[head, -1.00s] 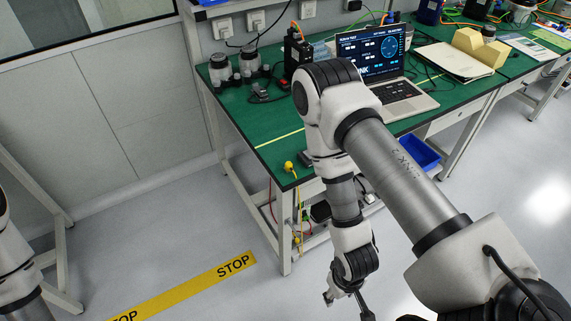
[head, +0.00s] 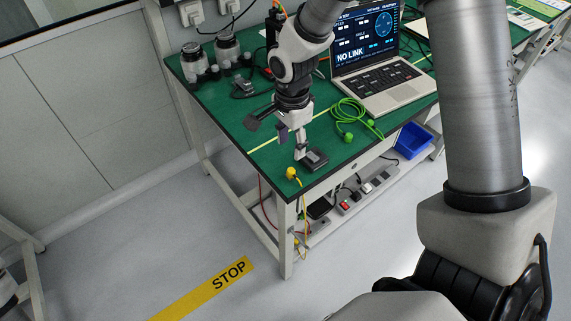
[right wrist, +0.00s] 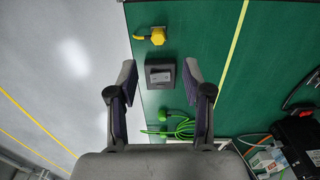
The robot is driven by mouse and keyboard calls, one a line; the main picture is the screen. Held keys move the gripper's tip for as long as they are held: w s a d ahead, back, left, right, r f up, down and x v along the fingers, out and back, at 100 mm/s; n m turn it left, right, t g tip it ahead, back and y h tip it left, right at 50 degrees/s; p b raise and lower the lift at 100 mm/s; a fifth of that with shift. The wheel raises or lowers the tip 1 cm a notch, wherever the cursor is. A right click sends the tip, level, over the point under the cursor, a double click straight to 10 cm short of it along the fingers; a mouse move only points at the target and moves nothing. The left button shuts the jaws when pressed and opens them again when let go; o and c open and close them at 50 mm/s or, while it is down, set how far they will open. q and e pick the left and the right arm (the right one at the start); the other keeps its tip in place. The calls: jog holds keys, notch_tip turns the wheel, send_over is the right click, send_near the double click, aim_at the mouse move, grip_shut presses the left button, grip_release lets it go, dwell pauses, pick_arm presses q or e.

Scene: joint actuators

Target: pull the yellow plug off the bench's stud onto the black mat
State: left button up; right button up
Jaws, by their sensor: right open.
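The yellow plug (head: 291,173) sits at the bench's near left corner, with a yellow cable hanging over the edge. It also shows in the right wrist view (right wrist: 156,37), beyond the fingertips. The stud under it is hidden. A small dark square piece (head: 315,159) lies beside the plug on the green top; it may be the black mat, and it shows between the fingers in the right wrist view (right wrist: 160,76). My right gripper (head: 277,137) is open and empty above the bench, pointing down, apart from the plug. My left gripper is out of view.
A green cable with green plugs (head: 347,137) lies right of the dark piece, before the laptop (head: 376,78). Jars (head: 194,62) and a small dark device (head: 243,87) stand further back. A blue bin (head: 411,141) and power strips are below the bench top.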

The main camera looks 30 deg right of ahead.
aim_at(291, 170)
jog(key=shift+s, duration=0.2)
jog(key=shift+w+f+b, duration=0.1)
jog(key=shift+f+b, duration=0.35)
jog(key=shift+f, duration=0.05)
notch_tip(291, 170, down, 7)
jog(key=b, duration=0.5)
jog(key=shift+b, duration=0.3)
jog(key=shift+f+b, duration=0.3)
jog(key=shift+f, duration=0.25)
jog(key=shift+r+p, duration=0.1)
jog(key=shift+p, duration=0.25)
grip_shut()
